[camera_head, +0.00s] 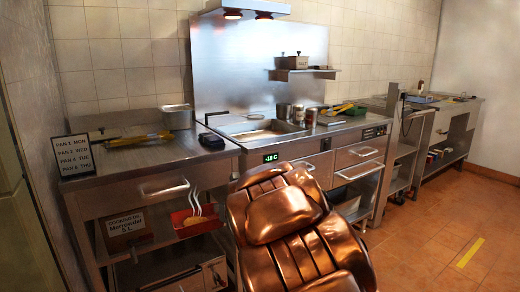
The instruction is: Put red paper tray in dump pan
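A red tray (192,225) sits on the lower shelf of the left counter, below its top drawer. Something yellow-orange lies in it, and thin white curved strips rise above it. A rectangular steel pan (262,132) is set into the middle countertop. A smaller steel container (177,117) stands at the back of the left counter. No label shows which one is the dump pan. My gripper is not in view. A large copper-coloured part, which seems to be mine, fills the lower middle and hides part of the counter front.
A day-list sign (75,155) stands at the left counter's edge. A yellow-handled tool (140,138) lies on that counter. Metal cups (298,113) stand right of the inset pan. An open drawer (358,171) juts out at right.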

